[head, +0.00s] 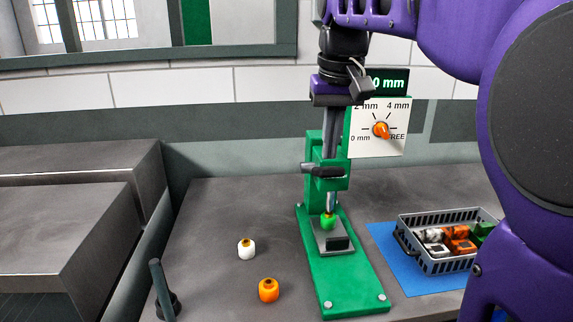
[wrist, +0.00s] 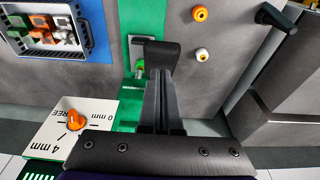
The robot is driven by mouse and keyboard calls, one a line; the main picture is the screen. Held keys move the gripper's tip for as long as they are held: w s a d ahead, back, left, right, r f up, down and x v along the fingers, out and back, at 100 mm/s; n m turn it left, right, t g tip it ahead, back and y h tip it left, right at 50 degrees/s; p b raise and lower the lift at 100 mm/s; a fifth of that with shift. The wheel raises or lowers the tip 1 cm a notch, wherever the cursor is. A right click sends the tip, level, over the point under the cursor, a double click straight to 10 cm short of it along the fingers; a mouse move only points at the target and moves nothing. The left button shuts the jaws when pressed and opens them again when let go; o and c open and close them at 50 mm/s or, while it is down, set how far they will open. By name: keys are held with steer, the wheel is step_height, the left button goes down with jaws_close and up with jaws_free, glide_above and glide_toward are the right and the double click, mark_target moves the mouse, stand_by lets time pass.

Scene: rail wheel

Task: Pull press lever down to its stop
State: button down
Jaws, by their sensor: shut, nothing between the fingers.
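The green press (head: 340,270) stands on the bench, with a dark horizontal lever handle (head: 318,170) across its front. The handle also shows in the wrist view (wrist: 160,54). My gripper (head: 331,155) points down from above, shut and empty, with its fingertips at the handle. In the wrist view the fingers (wrist: 160,85) reach to the handle; whether they touch it I cannot tell. My fingers hide part of the press column.
A dial board (head: 365,142) with an orange knob (head: 381,130) stands right of my gripper. A grey basket (head: 428,263) of parts sits on a blue mat (head: 388,245). A white piece (head: 246,249), an orange piece (head: 268,290) and a dark upright post (head: 161,285) stand left.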

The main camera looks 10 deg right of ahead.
mark_target(330, 168)
steer(key=shift+f, duration=0.25)
steer(key=shift+f+b, duration=0.5)
steer(key=shift+s+f+b, duration=0.25)
steer(key=shift+f+b, duration=0.3)
steer(key=shift+f, duration=0.05)
steer(key=shift+s+f+b, duration=0.25)
steer(key=shift+f+b, duration=0.3)
steer(key=shift+f, duration=0.2)
steer(key=shift+s+f+b, duration=0.2)
steer(key=shift+f+b, duration=0.35)
steer(key=shift+f, duration=0.05)
steer(key=shift+s+f+b, duration=0.15)
steer(key=shift+f+b, duration=0.4)
steer(key=shift+f, duration=0.15)
